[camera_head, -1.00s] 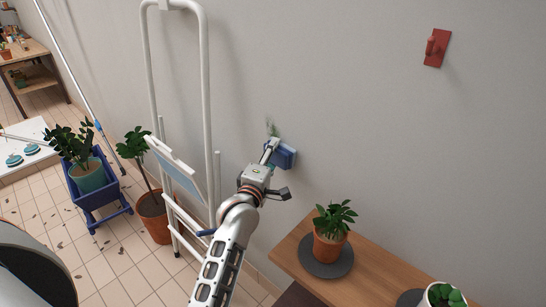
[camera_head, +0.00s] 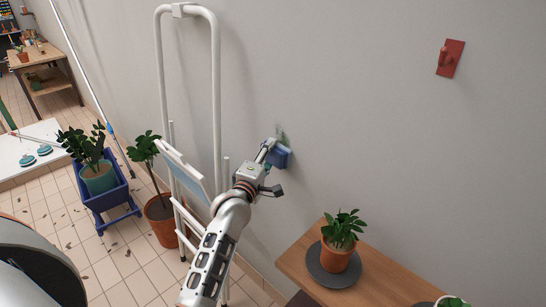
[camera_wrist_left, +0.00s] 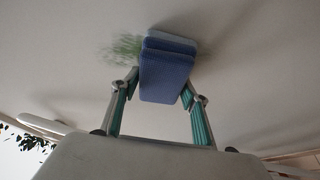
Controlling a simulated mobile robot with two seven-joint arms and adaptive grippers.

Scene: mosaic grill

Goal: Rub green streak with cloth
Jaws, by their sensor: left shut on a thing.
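The blue cloth (camera_head: 281,157), a folded block-like pad, is held against or very close to the grey wall. It also shows in the left wrist view (camera_wrist_left: 166,75), between the two fingers. My left gripper (camera_head: 268,150) is shut on it. The green streak (camera_head: 281,135) is a faint smear on the wall just above the cloth in the head view. In the left wrist view the green streak (camera_wrist_left: 124,47) shows left of the cloth, with a fainter part to its right; the cloth hides its middle. My right gripper is not in view.
A white stepladder (camera_head: 217,90) leans by the wall left of my arm. A wooden table (camera_head: 385,283) with a potted plant (camera_head: 340,240) stands below right. A red wall hook (camera_head: 450,58) is at upper right. The wall between is clear.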

